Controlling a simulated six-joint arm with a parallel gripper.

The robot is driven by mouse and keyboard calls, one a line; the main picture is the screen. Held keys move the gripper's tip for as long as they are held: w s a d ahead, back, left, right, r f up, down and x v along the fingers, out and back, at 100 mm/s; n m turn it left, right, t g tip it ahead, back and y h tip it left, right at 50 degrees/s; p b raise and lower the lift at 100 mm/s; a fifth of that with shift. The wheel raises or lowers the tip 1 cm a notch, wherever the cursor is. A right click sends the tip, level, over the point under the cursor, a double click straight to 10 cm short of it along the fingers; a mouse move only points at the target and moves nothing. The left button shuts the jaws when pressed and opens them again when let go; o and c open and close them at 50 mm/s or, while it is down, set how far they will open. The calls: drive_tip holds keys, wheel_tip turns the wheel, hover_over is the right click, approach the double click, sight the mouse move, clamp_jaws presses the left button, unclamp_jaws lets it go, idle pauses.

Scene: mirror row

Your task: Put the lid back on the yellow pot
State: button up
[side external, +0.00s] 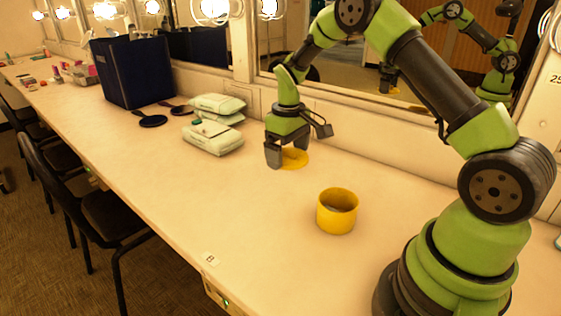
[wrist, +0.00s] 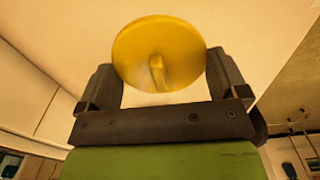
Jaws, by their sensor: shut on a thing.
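The yellow pot (side external: 337,212) stands upright on the counter, in front of and to the right of my gripper in the side view. Its top is uncovered. The yellow lid (side external: 294,158) is a flat round disc at my fingertips, low over or at the counter; I cannot tell whether it touches the surface. My gripper (side external: 277,156) points down and is shut on the lid. In the wrist view the lid (wrist: 158,45) lies between the two fingers, with its small knob facing the camera. The pot does not show in the wrist view.
Pale soft packs (side external: 214,137) lie left of my gripper, with dark hand mirrors (side external: 153,120) and a dark blue box (side external: 131,70) beyond. The wall mirror (side external: 345,75) runs close behind. Black chairs (side external: 100,210) line the front edge. The counter between lid and pot is clear.

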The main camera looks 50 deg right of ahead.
drive_tip(key=s+r, duration=0.3)
drive_tip(key=s, duration=1)
drive_tip(key=shift+m, duration=0.4)
drive_tip(key=shift+s+a+f, duration=0.1)
drive_tip(key=shift+s+f, duration=0.05)
drive_tip(key=shift+f, duration=3.2)
drive_tip(key=shift+f, duration=0.15)
drive_tip(key=o, duration=0.6)
drive_tip(key=shift+c, duration=0.2)
wheel_tip(320, 180, up, 7)
drive_tip(key=shift+c, duration=0.2)
